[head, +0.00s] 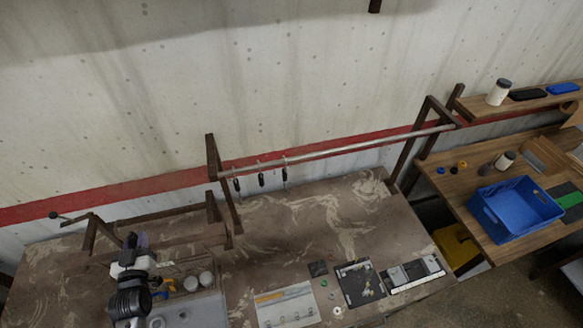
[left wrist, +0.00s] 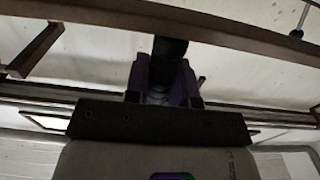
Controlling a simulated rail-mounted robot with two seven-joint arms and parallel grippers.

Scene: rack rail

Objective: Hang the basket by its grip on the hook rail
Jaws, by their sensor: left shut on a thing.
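My left gripper (head: 139,241) is low at the left of the head view, above the bench near the low rack. In the left wrist view its purple fingers (left wrist: 163,85) are shut on a dark, rounded grip (left wrist: 169,52). Only this grip shows clearly. The rest of the basket is hidden or cannot be made out. The hook rail (head: 345,151) is a pale bar between two dark brackets, to the right of my gripper and apart from it. Several hooks with black ends (head: 261,180) hang at its left end. My right gripper is not in view.
A low brown rack (head: 160,240) stands behind my gripper. A grey tray (head: 190,311) with round cups is just right of my arm. A white sheet (head: 287,305) and dark panels (head: 360,283) lie at the bench front. A blue crate (head: 515,208) stands on the right table. The bench below the rail is clear.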

